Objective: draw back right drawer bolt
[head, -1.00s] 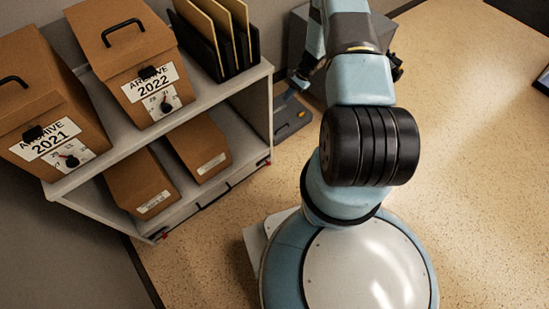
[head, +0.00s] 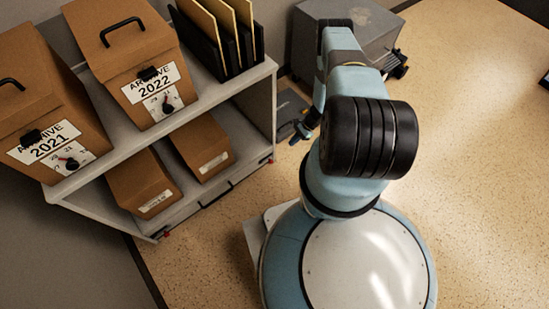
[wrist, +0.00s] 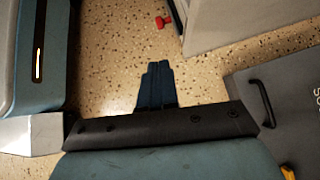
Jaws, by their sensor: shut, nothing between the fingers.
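The right drawer bolt has a red knob (head: 269,161) at the right end of the drawer front, low on the grey shelf unit (head: 262,75). In the wrist view the red knob (wrist: 164,20) shows at the top, beyond my fingertips and apart from them. My gripper (head: 300,133) is to the right of and beyond the right bolt in the head view. Its blue fingers (wrist: 157,69) are together and empty.
A dark grey case (wrist: 248,100) with a black handle lies on the floor to the right in the wrist view. A large grey box (head: 350,30) stands behind my arm. Archive boxes (head: 125,60) fill the shelves. Speckled floor is clear before the drawer.

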